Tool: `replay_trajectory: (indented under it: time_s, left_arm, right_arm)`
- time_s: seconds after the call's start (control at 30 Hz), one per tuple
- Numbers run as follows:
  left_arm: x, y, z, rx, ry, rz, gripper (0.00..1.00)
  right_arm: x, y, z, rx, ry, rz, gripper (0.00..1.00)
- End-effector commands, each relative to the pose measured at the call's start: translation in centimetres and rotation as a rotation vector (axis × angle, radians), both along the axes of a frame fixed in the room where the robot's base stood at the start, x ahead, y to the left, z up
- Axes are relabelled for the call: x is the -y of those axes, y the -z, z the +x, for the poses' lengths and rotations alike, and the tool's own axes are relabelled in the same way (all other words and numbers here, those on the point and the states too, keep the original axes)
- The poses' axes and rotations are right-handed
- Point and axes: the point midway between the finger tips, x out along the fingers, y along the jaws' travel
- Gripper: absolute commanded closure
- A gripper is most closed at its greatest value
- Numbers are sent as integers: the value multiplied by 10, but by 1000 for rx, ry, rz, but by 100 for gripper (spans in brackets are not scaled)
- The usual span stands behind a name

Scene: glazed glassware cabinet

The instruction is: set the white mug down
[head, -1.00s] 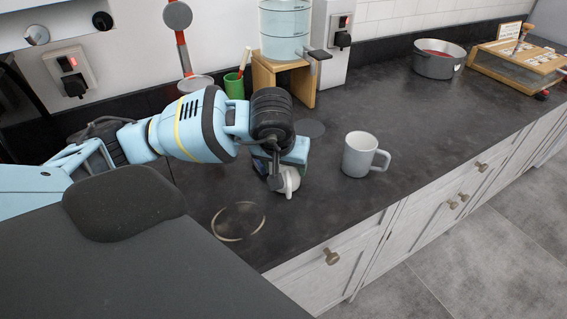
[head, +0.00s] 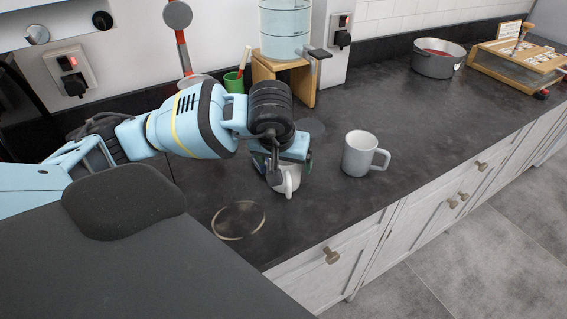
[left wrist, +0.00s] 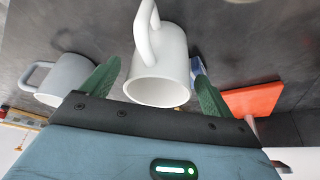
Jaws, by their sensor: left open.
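The white mug (head: 290,181) is under my left gripper (head: 277,160) in the head view, partly hidden by it. It looks upright and on the dark counter, though its base is hidden. In the left wrist view the white mug (left wrist: 165,52) shows its rim towards me and its handle at the upper left. The green fingers of my left gripper (left wrist: 160,72) are apart, one on each side of the mug, with visible gaps. A light grey mug (head: 358,154) stands upright to the right; it also shows in the left wrist view (left wrist: 66,76). My right gripper is not in view.
A pale ring mark (head: 238,221) lies on the counter (head: 340,215) near the front edge. A wooden stand (head: 304,84) with a clear container (head: 285,30) and a green cup (head: 234,84) are behind. A pot (head: 438,60) stands far right. The counter right of the grey mug is clear.

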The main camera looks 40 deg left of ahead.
Motion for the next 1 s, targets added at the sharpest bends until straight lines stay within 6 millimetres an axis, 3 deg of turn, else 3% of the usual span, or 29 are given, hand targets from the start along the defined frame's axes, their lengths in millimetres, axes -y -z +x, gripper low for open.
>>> replay_trajectory:
  time_s: [0.3, 0.5, 1.0]
  left_arm:
    - [10, -61, -22, 7, 1, 0, 13]
    - [14, -87, -32, 5, 0, -1, 13]
    - [16, -97, -37, 0, 0, 0, 13]
  right_arm:
    - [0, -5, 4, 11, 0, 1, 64]
    - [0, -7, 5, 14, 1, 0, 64]
    - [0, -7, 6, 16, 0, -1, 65]
